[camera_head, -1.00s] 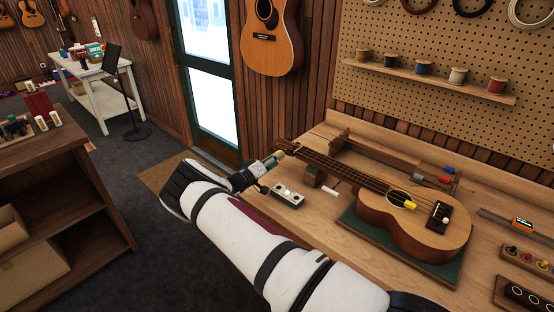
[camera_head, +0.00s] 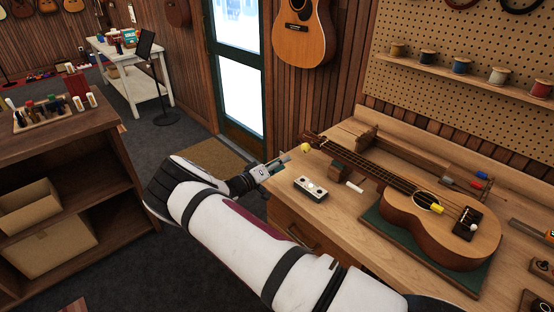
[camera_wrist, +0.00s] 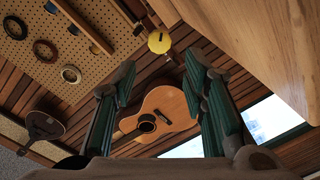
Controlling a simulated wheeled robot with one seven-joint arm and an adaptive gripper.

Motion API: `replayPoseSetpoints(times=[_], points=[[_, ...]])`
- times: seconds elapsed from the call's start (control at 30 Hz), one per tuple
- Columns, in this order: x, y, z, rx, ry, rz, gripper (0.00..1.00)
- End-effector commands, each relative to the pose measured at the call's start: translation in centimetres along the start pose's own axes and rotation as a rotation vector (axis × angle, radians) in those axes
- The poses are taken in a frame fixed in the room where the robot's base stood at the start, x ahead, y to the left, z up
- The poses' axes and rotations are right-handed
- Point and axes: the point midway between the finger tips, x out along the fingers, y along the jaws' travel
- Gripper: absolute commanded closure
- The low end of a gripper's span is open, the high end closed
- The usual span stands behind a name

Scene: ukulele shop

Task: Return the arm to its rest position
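My arm reaches out from the lower right, and my gripper (camera_head: 279,163) is at its end, beside the workbench's left edge. In the wrist view my gripper (camera_wrist: 158,88) has its two green-faced fingers spread apart with nothing between them. The ukulele (camera_head: 450,222) lies on a green mat on the workbench, its neck pointing to the back left. A small yellow round thing (camera_head: 305,148) is close to the headstock, just past my fingertips. The same yellow thing (camera_wrist: 159,42) shows beyond the fingers in the wrist view, apart from them.
The workbench (camera_head: 330,220) fills the right side, with a small white box with knobs (camera_head: 311,189) near its left edge. A wooden shelf unit (camera_head: 75,165) stands at left, and a white table (camera_head: 137,82) farther back. Dark floor lies open between shelf and bench.

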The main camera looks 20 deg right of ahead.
Motion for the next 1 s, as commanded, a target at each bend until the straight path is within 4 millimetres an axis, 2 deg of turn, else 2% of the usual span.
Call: replayPoseSetpoints(times=[0.2,0.33,0.53,0.67,1.0], points=[[0.1,0.2,-0.1,0.002,-0.006,0.0,0.61],[0.5,2.0,-0.5,0.009,-0.072,0.001,0.61],[0.9,7.5,-0.8,0.02,-0.292,-0.037,0.61],[0.4,11.1,-0.7,0.024,-0.433,-0.095,0.61],[-3.1,19.9,-0.5,0.041,-0.708,-0.344,0.61]])
